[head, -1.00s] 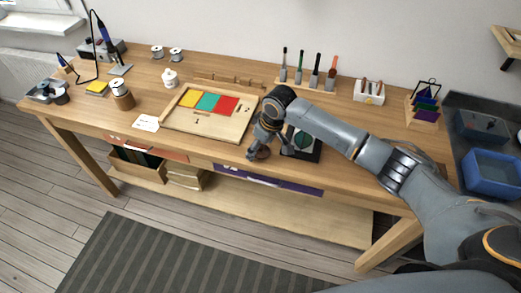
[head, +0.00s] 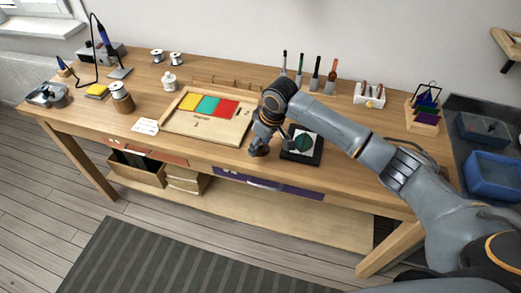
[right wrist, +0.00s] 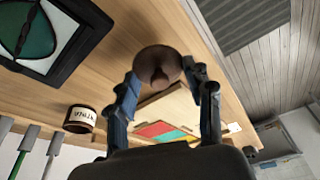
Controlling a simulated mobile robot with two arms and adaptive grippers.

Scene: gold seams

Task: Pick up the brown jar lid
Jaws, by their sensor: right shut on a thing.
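The brown jar lid (right wrist: 160,62) is round with a small knob in its middle, and shows between my right fingertips in the right wrist view. My right gripper (right wrist: 163,76) is shut on it. In the head view my right gripper (head: 262,148) is low at the table's front edge, and the lid is mostly hidden by the fingers. I cannot tell whether the lid touches the table. A brown jar with a white label (right wrist: 81,118) stands nearby in the right wrist view; my arm hides it in the head view. My left gripper is not in view.
A black-framed panel with a green disc (head: 303,143) lies just right of my gripper. A wooden tray with coloured tiles (head: 205,131) lies to its left. Upright tools (head: 315,72) and a white holder (head: 370,95) stand behind. Blue bins (head: 490,170) are at far right.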

